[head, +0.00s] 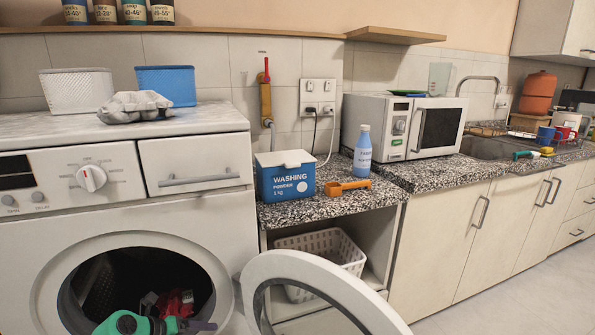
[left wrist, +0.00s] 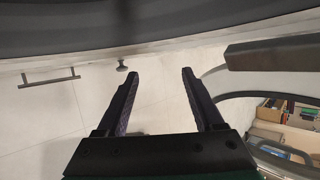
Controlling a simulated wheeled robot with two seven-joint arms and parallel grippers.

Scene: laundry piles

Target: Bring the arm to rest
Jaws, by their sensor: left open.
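My left arm shows at the bottom of the head view, green, in front of the open drum of the washing machine (head: 225,220). Red and dark cloth (head: 172,303) lies inside the drum, partly hidden behind my arm. My right gripper is in neither view.
The round washer door (head: 390,318) stands open to the right of the drum. A white basket (head: 345,250) sits in the shelf under the counter. A blue washing powder box (head: 286,178), an orange scoop (head: 347,187) and a bottle (head: 363,150) stand on the counter.

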